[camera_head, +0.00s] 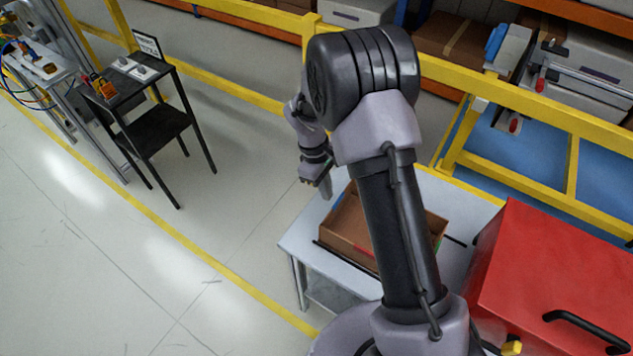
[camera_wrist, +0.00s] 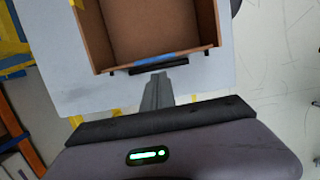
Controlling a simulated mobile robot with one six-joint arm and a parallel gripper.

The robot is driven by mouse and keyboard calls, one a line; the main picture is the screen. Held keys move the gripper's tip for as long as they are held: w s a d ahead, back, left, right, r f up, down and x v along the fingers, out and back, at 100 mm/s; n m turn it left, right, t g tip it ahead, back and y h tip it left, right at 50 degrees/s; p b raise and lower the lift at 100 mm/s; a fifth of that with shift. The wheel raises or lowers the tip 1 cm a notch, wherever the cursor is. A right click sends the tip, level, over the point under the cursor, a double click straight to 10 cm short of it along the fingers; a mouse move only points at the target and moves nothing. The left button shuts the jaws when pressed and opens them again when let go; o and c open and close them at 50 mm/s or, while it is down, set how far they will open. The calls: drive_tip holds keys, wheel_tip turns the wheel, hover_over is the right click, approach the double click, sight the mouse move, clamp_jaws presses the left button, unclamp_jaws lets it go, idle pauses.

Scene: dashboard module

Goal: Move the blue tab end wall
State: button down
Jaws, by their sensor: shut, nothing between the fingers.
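The brown box (camera_head: 340,247) stands on the light grey table, partly hidden by my arm in the head view. In the wrist view its open inside shows, and the end wall nearest my gripper bears a blue tab (camera_wrist: 154,57). A dark bar (camera_wrist: 158,67) runs just outside that wall. My gripper (camera_wrist: 156,80) is shut and empty; its fingertips point at the blue tab end wall. From the wrist view I cannot tell whether they touch the bar. In the head view my gripper (camera_head: 326,188) is beside the box's far left side. A red tab (camera_head: 363,246) marks the front wall.
The table (camera_head: 297,243) has some bare surface around the box. A red case (camera_head: 545,265) with a black handle stands right of it. A yellow rail (camera_head: 470,80) runs behind. A black stand (camera_head: 150,125) is at left; open floor lies between.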

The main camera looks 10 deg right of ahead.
drive_tip(key=shift+s+d, duration=0.45)
drive_tip(key=shift+d+r, duration=0.1)
drive_tip(key=shift+d, duration=0.05)
